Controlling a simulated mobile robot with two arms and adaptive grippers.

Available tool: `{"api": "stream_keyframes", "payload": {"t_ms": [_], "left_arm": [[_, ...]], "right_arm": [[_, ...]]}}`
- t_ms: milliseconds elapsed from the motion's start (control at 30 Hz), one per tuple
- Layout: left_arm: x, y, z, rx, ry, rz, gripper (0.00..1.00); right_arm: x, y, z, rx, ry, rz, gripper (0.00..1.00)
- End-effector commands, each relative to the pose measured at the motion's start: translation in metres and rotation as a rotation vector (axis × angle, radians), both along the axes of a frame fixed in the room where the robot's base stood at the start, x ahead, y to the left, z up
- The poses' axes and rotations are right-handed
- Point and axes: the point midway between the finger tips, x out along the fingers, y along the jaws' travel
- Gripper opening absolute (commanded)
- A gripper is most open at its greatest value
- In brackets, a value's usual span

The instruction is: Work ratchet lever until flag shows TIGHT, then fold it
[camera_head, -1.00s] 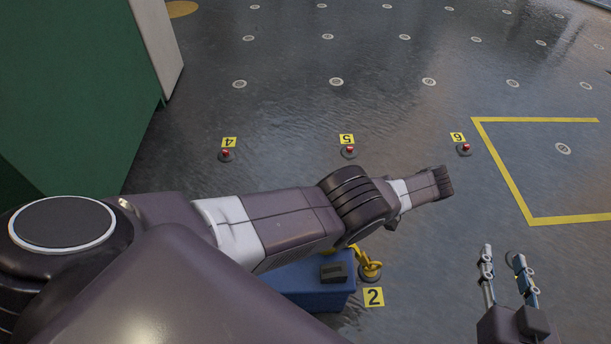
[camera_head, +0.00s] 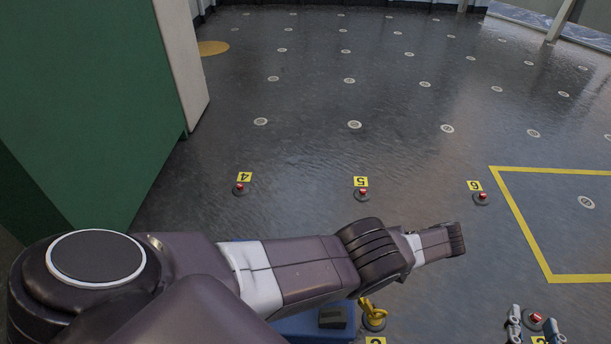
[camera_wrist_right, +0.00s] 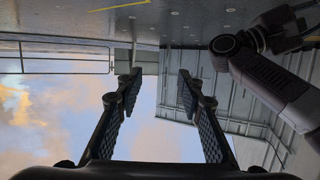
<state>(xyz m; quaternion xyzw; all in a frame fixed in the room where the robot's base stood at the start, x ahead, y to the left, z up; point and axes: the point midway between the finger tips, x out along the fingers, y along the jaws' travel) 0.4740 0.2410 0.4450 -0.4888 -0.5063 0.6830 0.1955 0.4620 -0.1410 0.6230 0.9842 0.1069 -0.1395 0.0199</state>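No ratchet lever or flag can be made out. A yellow hook fitting (camera_head: 374,312) sits on the floor beside a blue box (camera_head: 300,328) with a dark block (camera_head: 332,318) on it, partly behind my left arm. My left gripper (camera_head: 457,240) points right above the floor; I cannot tell whether its fingers are apart. My right gripper (camera_head: 533,321) is at the bottom right edge in the head view, fingers apart. In the right wrist view my right gripper (camera_wrist_right: 158,90) is open with nothing between its fingers.
Red-topped floor points with yellow plates stand in a row: 4 (camera_head: 239,188), 5 (camera_head: 362,194) and 6 (camera_head: 482,198). A yellow floor outline (camera_head: 523,227) lies right. A green block (camera_head: 90,110) stands left. The middle floor is clear.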

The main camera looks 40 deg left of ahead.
Motion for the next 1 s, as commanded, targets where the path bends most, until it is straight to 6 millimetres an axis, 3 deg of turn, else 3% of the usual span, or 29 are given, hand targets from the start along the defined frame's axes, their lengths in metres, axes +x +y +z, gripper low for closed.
{"api": "stream_keyframes", "payload": {"t_ms": [433,1000], "left_arm": [[0.002,-0.002,0.0,0.023,0.009,-0.001,0.0],[0.004,-0.005,0.0,0.044,0.021,0.001,0.0]], "right_arm": [[0.014,0.012,0.062,0.071,-0.281,0.019,0.35],[0.004,0.019,0.134,0.156,-0.603,0.037,0.35]]}}
